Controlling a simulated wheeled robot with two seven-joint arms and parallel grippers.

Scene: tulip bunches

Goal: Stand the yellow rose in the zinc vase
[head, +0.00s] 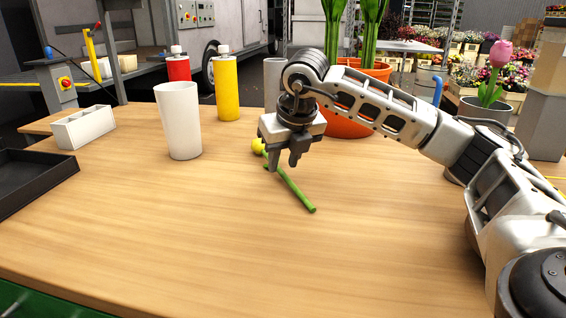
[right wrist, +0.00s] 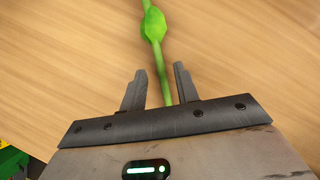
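The yellow rose lies on the wooden table, its yellow head (head: 258,146) at the back and its green stem (head: 297,193) slanting toward the front right. My right gripper (head: 282,164) is open over the stem near the head. In the right wrist view the stem (right wrist: 164,82) runs between the two open fingers (right wrist: 159,74), with a green leaf (right wrist: 154,24) beyond them. A grey cylinder (head: 272,82) stands behind my right arm, partly hidden; a grey pot (head: 484,110) at the right holds a pink tulip. I cannot tell which is the zinc vase. My left gripper is out of view.
A tall white vase (head: 181,125) stands left of the rose. Yellow (head: 226,90) and red (head: 178,69) bottles stand behind it. A white box (head: 84,128) and black tray (head: 40,185) are at the left. An orange pot (head: 345,125) is behind my arm. The front table is clear.

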